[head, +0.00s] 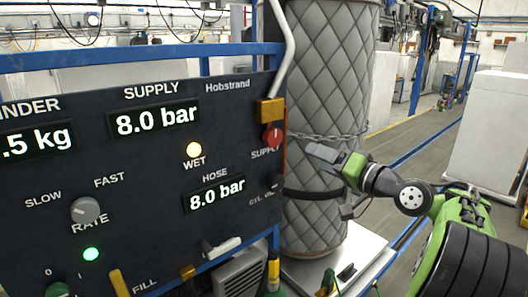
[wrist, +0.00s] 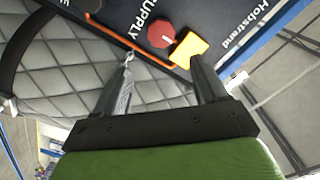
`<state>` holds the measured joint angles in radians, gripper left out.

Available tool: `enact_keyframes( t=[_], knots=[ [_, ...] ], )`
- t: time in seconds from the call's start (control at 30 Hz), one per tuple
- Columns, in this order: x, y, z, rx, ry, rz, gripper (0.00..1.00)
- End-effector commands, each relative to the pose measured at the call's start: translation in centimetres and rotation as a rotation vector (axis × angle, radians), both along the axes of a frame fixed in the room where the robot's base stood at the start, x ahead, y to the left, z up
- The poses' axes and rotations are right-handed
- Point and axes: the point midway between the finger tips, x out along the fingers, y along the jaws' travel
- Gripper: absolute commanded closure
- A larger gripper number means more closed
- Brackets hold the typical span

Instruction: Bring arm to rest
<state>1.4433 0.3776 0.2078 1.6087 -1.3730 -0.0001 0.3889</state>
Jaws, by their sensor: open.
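My gripper (head: 322,152) is at the end of my green and black arm in the head view, right of the control panel and in front of the quilted grey cylinder. In the wrist view my gripper (wrist: 165,75) has its two fingers wide apart, with nothing held between them. Beyond the fingers is the red SUPPLY knob (wrist: 161,34) beside a yellow block (wrist: 189,50) on the panel edge. In the head view the red knob (head: 272,137) and yellow block (head: 270,111) sit a little left of the fingertips.
The dark panel (head: 130,175) has lit displays, a grey RATE knob (head: 85,210) and a lever (head: 222,246). The quilted cylinder (head: 325,70), with a chain and black strap around it, stands on a light platform (head: 355,262). Open floor (head: 420,135) lies at right.

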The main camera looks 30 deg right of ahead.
Motion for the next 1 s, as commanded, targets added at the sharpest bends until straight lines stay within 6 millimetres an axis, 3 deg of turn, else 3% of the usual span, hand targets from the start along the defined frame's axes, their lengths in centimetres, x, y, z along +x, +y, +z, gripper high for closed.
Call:
enact_keyframes(
  t=[0.17,0.27,0.37,0.4,0.47,0.57,0.6,0.7,0.8,0.9,1.0],
  knots=[
    [0.2,0.2,-0.1,-0.003,0.005,0.002,0.28],
    [1.7,2.8,-0.9,-0.042,0.064,0.028,0.28],
    [3.9,8.9,-3.4,-0.146,0.210,0.080,0.28],
    [4.3,11.9,-4.8,-0.204,0.283,0.103,0.28],
    [4.0,16.3,-6.9,-0.295,0.392,0.135,0.28],
    [0.9,22.5,-10.4,-0.447,0.555,0.182,0.28],
    [-1.0,24.5,-11.7,-0.506,0.614,0.198,0.28],
    [-7.1,28.0,-15.1,-0.635,0.742,0.236,0.28],
    [-13.3,29.1,-18.3,-0.724,0.846,0.271,0.28],
    [-17.7,28.8,-20.7,-0.770,0.915,0.300,0.28],
    [-19.7,28.4,-21.9,-0.786,0.951,0.314,0.28]
  ],
)
